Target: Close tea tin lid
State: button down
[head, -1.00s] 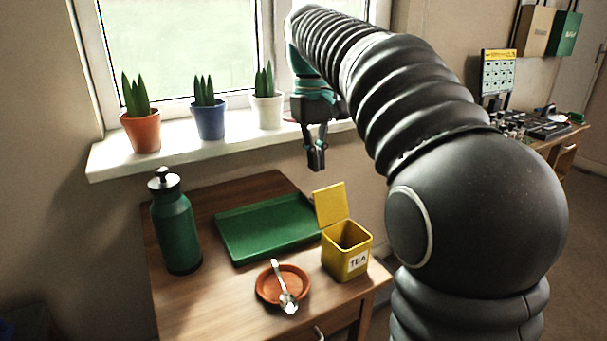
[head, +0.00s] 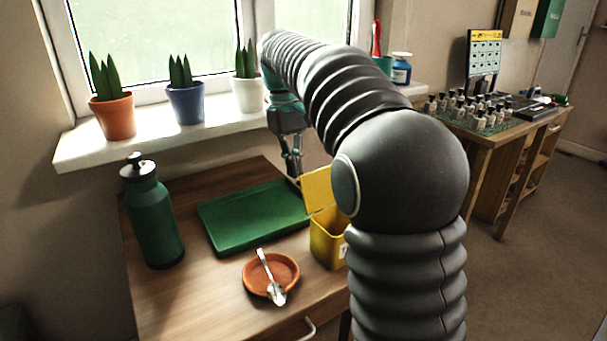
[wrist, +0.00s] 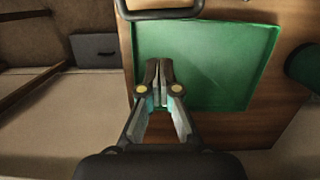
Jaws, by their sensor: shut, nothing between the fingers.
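The yellow tea tin (head: 326,240) stands on the wooden table, right of the tray. Its lid (head: 318,190) is up, tilted back from the open top. My arm hides the right part of the tin and most of its label. My gripper (head: 294,174) points down just behind and left of the lid's upper edge in the head view; whether it touches the lid I cannot tell. A dark-rimmed shape at the top of that view is unclear.
A green tray (head: 250,218), a green bottle (head: 155,215) and an orange saucer (head: 257,284) with a spoon (head: 268,270) share the table. Potted plants stand on the windowsill (head: 140,145) behind. A second table (head: 487,138) with small bottles is at right.

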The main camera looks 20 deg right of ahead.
aim_at(315, 189)
jog(key=shift+s+d+r, duration=0.15)
jog(key=shift+s+d, duration=0.05)
jog(key=shift+s, duration=0.4)
jog(key=shift+s+d+r, duration=0.15)
jog(key=shift+s+d, duration=0.05)
jog(key=shift+s, duration=0.4)
jog(key=shift+s+d+r, duration=0.15)
jog(key=shift+s+d, duration=0.05)
jog(key=shift+s, duration=0.4)
